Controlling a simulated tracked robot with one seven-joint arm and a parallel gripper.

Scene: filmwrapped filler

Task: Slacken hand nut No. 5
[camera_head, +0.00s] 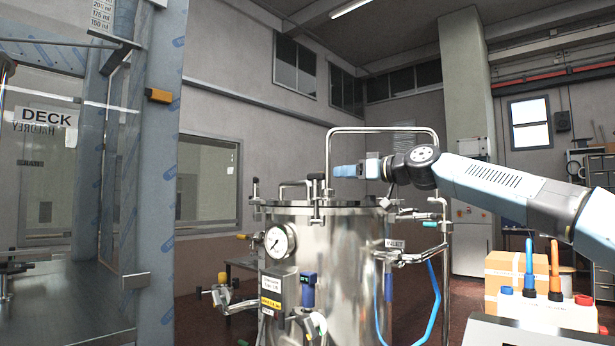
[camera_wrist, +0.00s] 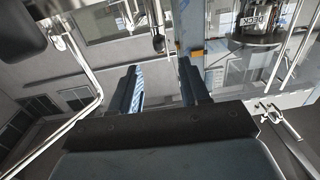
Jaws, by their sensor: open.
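A steel vessel (camera_head: 345,260) stands in the middle of the head view, with dark clamp fittings around its lid rim. One upright fitting with a dark top (camera_head: 316,184) stands at the near rim, another (camera_head: 255,188) at the left. I cannot read any number, so I cannot tell which is hand nut No. 5. My gripper (camera_head: 347,171) is above the lid, pointing left, a little right of the near fitting. In the wrist view my gripper (camera_wrist: 160,72) has its fingers apart with nothing between them. A dark knob on a rod (camera_wrist: 158,43) shows beyond the fingertips; contact is not visible.
A bent steel pipe (camera_head: 385,130) arches over the lid behind my gripper. A pressure gauge (camera_head: 280,242) and valves (camera_head: 428,223) project from the vessel. A film-wrapped column (camera_head: 165,170) stands left. A carton (camera_head: 515,275) and tools (camera_head: 555,270) are at the right.

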